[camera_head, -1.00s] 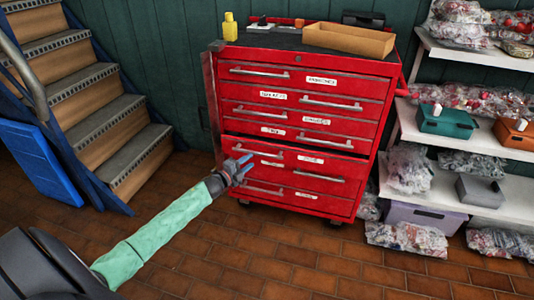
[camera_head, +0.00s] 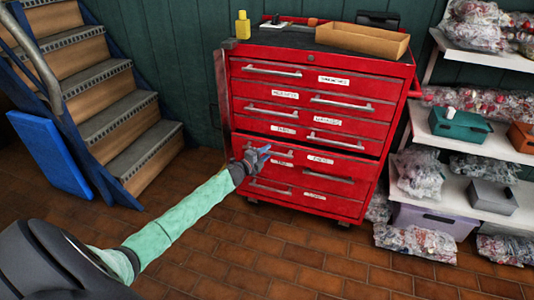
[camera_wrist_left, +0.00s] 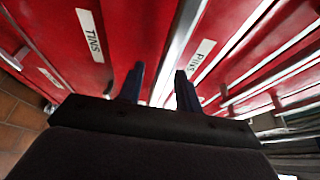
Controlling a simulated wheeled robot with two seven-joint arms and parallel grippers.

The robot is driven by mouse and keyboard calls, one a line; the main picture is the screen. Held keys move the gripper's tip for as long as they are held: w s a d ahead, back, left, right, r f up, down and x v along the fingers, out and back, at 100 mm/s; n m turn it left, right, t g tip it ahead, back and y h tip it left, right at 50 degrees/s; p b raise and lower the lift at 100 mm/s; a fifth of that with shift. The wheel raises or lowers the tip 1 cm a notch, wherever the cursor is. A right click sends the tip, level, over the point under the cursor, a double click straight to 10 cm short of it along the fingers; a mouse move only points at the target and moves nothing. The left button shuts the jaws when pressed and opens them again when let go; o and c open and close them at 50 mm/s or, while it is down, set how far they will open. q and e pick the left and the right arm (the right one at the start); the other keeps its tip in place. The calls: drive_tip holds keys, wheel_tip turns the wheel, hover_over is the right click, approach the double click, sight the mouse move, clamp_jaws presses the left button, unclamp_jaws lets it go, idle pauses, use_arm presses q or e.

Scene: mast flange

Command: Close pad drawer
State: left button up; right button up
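A red tool cabinet (camera_head: 318,89) stands on the brick floor in the head view, with several labelled drawers and bar handles. Most labels are too small to read there, so I cannot tell which is the pad drawer. A dark gap runs above the lower drawers (camera_head: 340,166), which seem to stand out slightly. My left gripper (camera_head: 264,154) is in front of the lower left drawers, near a handle. Contact cannot be told.
An open cardboard box (camera_head: 362,39) and a yellow bottle (camera_head: 242,25) stand on the cabinet top. Shelves (camera_head: 452,189) with bags and bins are at right. Stairs (camera_head: 120,118) and a blue panel (camera_head: 48,152) are at left. The floor in front is clear.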

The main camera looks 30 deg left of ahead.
use_arm(q)
drive_tip(key=shift+w+d, duration=0.1)
drive_tip(key=shift+w, duration=0.35)
use_arm(e)
drive_tip(key=shift+w+a+r, duration=0.1)
drive_tip(key=shift+w+r, duration=0.15)
use_arm(q)
clamp_jaws()
use_arm(e)
drive_tip(key=shift+s+f, duration=0.1)
drive_tip(key=shift+s, duration=0.05)
use_arm(q)
drive_tip(key=shift+w, duration=0.1)
